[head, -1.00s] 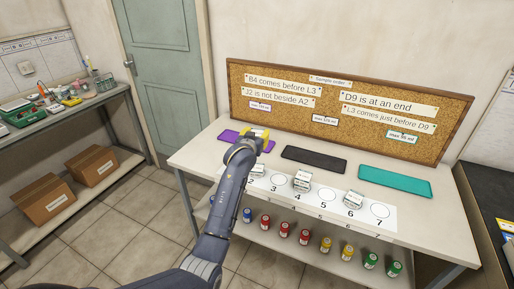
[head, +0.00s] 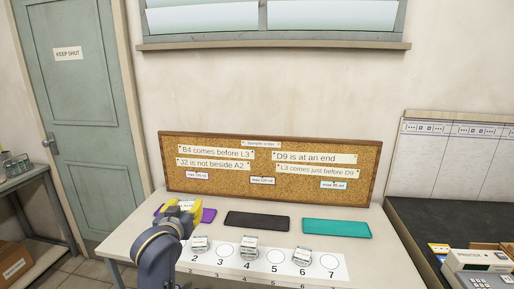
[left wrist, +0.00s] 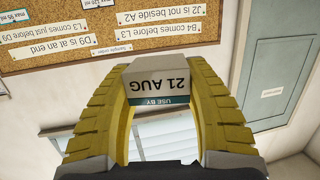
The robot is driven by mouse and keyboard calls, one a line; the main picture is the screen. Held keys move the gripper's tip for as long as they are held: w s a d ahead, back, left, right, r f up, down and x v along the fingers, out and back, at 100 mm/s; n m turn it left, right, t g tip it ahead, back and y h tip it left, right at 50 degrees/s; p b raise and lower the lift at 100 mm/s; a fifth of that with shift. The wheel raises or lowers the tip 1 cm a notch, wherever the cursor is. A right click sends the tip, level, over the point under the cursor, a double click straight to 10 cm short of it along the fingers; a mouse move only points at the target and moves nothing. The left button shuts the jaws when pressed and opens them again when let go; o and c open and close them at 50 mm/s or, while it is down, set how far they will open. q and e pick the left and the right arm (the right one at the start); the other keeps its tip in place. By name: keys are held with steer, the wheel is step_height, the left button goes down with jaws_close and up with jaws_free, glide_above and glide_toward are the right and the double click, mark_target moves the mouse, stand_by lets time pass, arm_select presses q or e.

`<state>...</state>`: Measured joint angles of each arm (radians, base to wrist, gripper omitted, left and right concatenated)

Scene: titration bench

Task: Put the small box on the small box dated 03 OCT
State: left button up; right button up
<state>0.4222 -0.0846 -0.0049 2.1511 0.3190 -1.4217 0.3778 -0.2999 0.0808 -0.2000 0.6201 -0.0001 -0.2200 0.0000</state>
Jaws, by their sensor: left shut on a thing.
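My left gripper (head: 183,207) has yellow fingers and is shut on a small white box. In the left wrist view the held box (left wrist: 160,82) reads "USE BY 21 AUG", upside down, between both fingers (left wrist: 160,108). In the head view the gripper is in front of the purple mat, at the left of the bench. Small white boxes stand on the numbered strip: one by 2 (head: 200,244), one by 4 (head: 249,253) that looks like a stack, one by 6 (head: 302,255). Their dates are too small to read. My right gripper is out of view.
A purple mat (head: 209,215), a black mat (head: 257,221) and a teal mat (head: 336,228) lie along the back of the bench. A cork board (head: 270,185) with notes stands behind them. Circles 3, 5 and 7 on the strip (head: 345,273) look bare.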

arm_select(q)
steer(key=s+d+f, duration=0.2)
steer(key=s+f, duration=0.7)
steer(key=s, duration=0.5)
steer(key=w+a+r, duration=0.1)
steer(key=w+r, duration=0.4)
steer(key=w, duration=0.4)
steer(key=w+a+r, duration=0.2)
steer(key=w+r, duration=0.3)
steer(key=w, duration=0.4)
glide_above(200, 241)
step_height(200, 241, down, 6)
step_height(200, 241, down, 20)
steer(key=shift+r, duration=0.15)
